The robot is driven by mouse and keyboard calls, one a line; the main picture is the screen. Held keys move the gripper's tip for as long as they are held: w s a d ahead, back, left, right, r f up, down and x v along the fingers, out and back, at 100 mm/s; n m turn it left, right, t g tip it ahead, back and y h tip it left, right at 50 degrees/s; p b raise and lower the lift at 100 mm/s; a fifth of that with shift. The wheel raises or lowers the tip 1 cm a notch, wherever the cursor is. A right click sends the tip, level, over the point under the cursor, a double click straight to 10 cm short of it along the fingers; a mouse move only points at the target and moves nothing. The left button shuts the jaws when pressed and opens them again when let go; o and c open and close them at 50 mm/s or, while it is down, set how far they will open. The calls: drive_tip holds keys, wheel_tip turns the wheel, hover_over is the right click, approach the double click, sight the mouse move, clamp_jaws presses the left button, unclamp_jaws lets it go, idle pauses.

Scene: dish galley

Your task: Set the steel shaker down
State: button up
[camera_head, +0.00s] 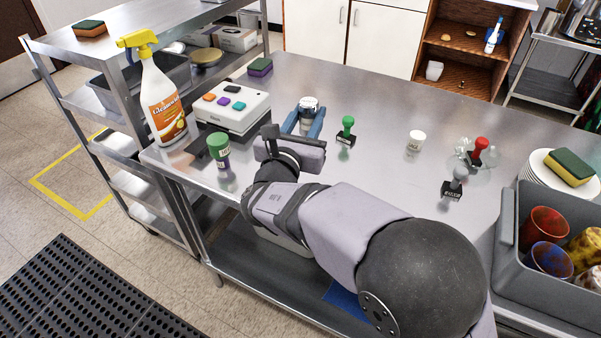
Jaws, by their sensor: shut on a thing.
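The steel shaker (309,105) has a shiny rounded top and stands upright between the blue fingers of my gripper (303,121). My gripper is shut on it, over the steel table (385,100). The fingers and the gripper body hide the shaker's lower part, so I cannot tell whether its base touches the table.
A white button box (232,108), a green-lidded shaker (219,148) and a spray bottle (161,100) are at left. A green stamp (346,130), white cup (415,141), red stamp (478,150) and grey stamp (455,184) are at right.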

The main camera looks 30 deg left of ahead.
drive_tip(key=shift+s+a+f+n+y, duration=0.1)
drive_tip(key=shift+a+f+n+y, duration=0.4)
drive_tip(key=shift+a+f, duration=0.4)
drive_tip(key=shift+f+p, duration=0.4)
drive_tip(key=shift+f, duration=4.5)
drive_tip(key=shift+f, duration=0.2)
drive_tip(key=o, duration=1.1)
drive_tip(key=shift+r, duration=0.2)
drive_tip(key=b+v, duration=0.2)
drive_tip(key=v, duration=1)
drive_tip(key=shift+r, duration=0.15)
